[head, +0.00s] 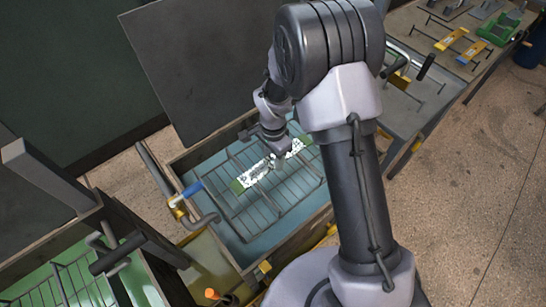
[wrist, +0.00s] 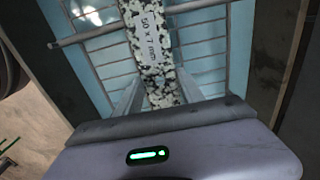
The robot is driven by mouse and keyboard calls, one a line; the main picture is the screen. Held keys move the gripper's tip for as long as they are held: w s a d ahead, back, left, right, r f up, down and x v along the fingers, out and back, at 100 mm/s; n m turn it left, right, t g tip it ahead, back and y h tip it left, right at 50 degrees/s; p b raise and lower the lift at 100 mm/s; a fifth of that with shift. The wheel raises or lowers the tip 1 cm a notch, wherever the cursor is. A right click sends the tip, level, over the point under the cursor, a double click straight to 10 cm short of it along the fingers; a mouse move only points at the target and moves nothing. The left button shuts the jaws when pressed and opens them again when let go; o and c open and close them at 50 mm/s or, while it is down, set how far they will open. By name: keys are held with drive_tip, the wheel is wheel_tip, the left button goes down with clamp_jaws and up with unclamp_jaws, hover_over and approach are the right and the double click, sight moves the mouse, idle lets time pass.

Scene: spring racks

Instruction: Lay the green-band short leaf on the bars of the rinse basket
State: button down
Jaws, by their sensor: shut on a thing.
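The green-band short leaf (head: 253,174) is a flat strip speckled black and white, with green at its ends in the head view. In the wrist view the leaf (wrist: 148,38) runs up from between my fingers and carries a label reading "50 x 7 mm". My gripper (head: 274,160) is shut on the leaf near its middle; its two fingers also show in the wrist view (wrist: 160,92). The leaf is over the wire bars of the rinse basket (head: 286,198), which stands in a blue-floored tank. I cannot tell whether the leaf touches the bars.
A dark panel (head: 200,65) rises behind the tank. Another wire basket (head: 65,285) stands over green at lower left.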

drive_tip(key=shift+f+b, duration=0.35)
drive_tip(key=c, duration=0.7)
unclamp_jaws()
drive_tip(key=shift+r, duration=0.1)
wheel_tip(320, 180, up, 12)
drive_tip(key=r+p, duration=0.1)
drive_tip(key=p, duration=0.3)
wheel_tip(320, 180, up, 10)
drive_tip(key=n+t, duration=0.1)
drive_tip(key=n, duration=0.1)
hover_over(273, 160)
drive_tip(key=s+d, duration=0.2)
drive_tip(key=s, duration=0.1)
drive_tip(key=s+d+r+n+t, duration=0.1)
drive_tip(key=s+r, duration=0.3)
drive_tip(key=s, duration=0.2)
drive_tip(key=s+d+r+n+t+y, duration=0.1)
drive_tip(key=s+r+n+t, duration=0.1)
drive_tip(key=s, duration=0.4)
drive_tip(key=s+d+r+n+t+y, duration=0.1)
drive_tip(key=s+r, duration=0.4)
drive_tip(key=s, duration=0.1)
drive_tip(key=shift+s+d+r+n+t, duration=0.3)
drive_tip(key=shift+n+t, duration=0.1)
